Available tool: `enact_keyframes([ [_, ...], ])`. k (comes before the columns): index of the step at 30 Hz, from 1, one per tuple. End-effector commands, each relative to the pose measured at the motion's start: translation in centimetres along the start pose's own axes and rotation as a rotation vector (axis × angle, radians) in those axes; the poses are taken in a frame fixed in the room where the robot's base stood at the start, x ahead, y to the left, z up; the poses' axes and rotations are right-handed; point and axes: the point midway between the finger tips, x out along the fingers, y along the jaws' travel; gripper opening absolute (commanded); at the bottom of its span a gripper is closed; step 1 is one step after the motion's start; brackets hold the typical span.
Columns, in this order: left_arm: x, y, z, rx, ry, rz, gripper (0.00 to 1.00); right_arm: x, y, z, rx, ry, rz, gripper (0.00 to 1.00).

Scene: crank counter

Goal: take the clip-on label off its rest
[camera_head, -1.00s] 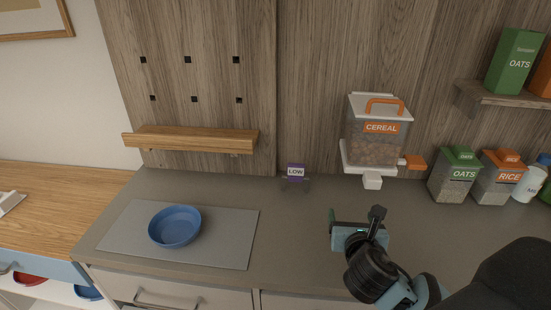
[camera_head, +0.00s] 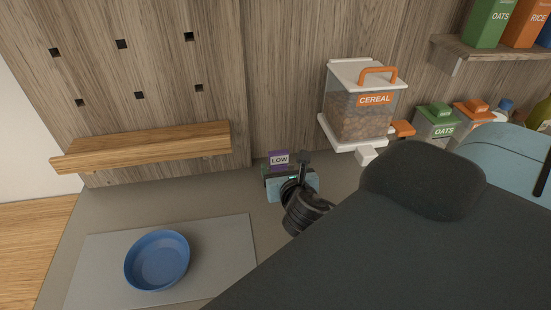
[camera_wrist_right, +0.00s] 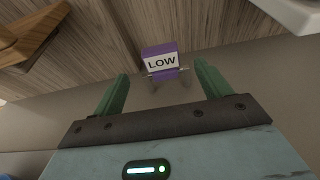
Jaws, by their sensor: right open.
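The clip-on label (camera_head: 279,159) is a small purple piece with a white face reading LOW. It stands on its rest near the back wall of the counter. In the right wrist view the label (camera_wrist_right: 161,61) sits upright ahead of the fingers, roughly midway between them. Its thin rest (camera_wrist_right: 168,72) shows just below it. My right gripper (camera_wrist_right: 158,90) is open and empty, with its green fingers apart on either side of the label's line. In the head view the right gripper (camera_head: 290,178) is just in front of the label and hides the rest. My left gripper is not in view.
A cereal dispenser (camera_head: 358,112) hangs on the wall to the right of the label. A wooden shelf (camera_head: 150,147) is at the left. A blue bowl (camera_head: 157,261) sits on a grey mat (camera_head: 226,238). Oats and rice containers stand at the right.

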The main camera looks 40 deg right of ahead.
Motion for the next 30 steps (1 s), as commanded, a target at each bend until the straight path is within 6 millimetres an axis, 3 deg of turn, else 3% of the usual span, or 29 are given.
enact_keyframes([
  [6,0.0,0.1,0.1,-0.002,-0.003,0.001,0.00,2.1,0.0,0.0,0.001,-0.001,-0.001,0.76],
  [13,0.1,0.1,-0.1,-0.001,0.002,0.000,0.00,2.9,-0.1,-0.1,0.001,-0.001,-0.001,0.76],
  [22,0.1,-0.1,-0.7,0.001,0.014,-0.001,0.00,6.7,-0.3,-0.2,0.003,-0.003,-0.001,0.76],
  [30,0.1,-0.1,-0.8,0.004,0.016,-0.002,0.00,7.5,-0.2,-0.3,0.001,-0.001,0.001,0.76],
])
